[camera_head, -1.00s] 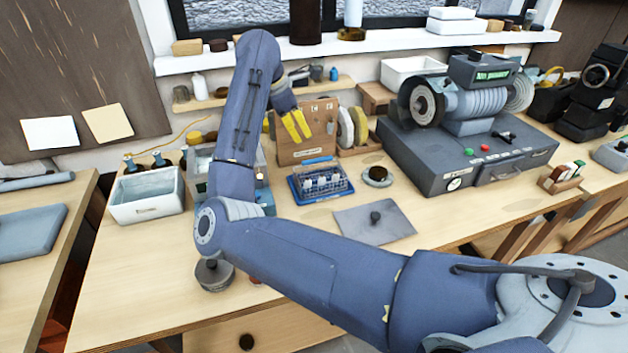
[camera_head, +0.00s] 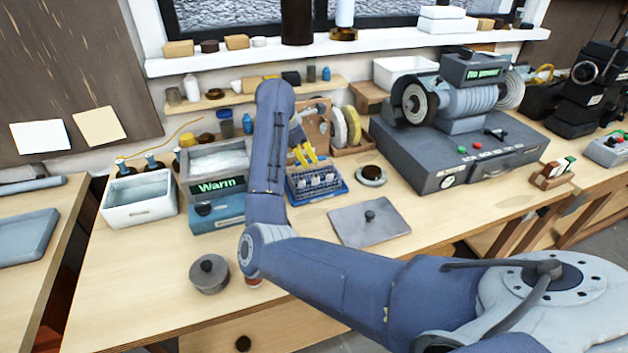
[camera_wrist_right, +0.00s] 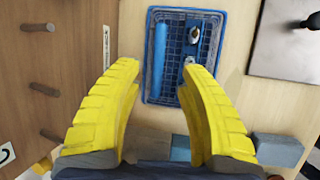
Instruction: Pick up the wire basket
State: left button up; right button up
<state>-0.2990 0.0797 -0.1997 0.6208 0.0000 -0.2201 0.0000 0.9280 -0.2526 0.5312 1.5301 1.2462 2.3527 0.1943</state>
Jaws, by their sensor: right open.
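The wire basket (camera_head: 322,195) is blue and sits on the bench, right of my right forearm in the head view. In the right wrist view the basket (camera_wrist_right: 174,62) lies ahead of the fingertips, with a blue roll and small pale pieces in it. My right gripper (camera_head: 304,154) has yellow fingers and is just above the back of the basket in the head view. In the wrist view the gripper (camera_wrist_right: 160,68) is open, with nothing between its fingers. No contact with the basket can be made out. My left gripper is not in view.
A wooden pegged board (camera_wrist_right: 60,70) stands beside the fingers. A grey plate with a knob (camera_head: 368,225) lies right of the basket. A bath labelled "Warm" (camera_head: 216,205) is left of my arm. A lidded pot (camera_head: 209,275) stands nearer the front.

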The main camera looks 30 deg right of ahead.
aim_at(308, 160)
jog(key=shift+w+x, duration=0.15)
jog(key=shift+x, duration=1)
jog(key=shift+w+x, duration=0.1)
jog(key=shift+x, duration=1.05)
jog(key=shift+a, duration=0.15)
grip_shut()
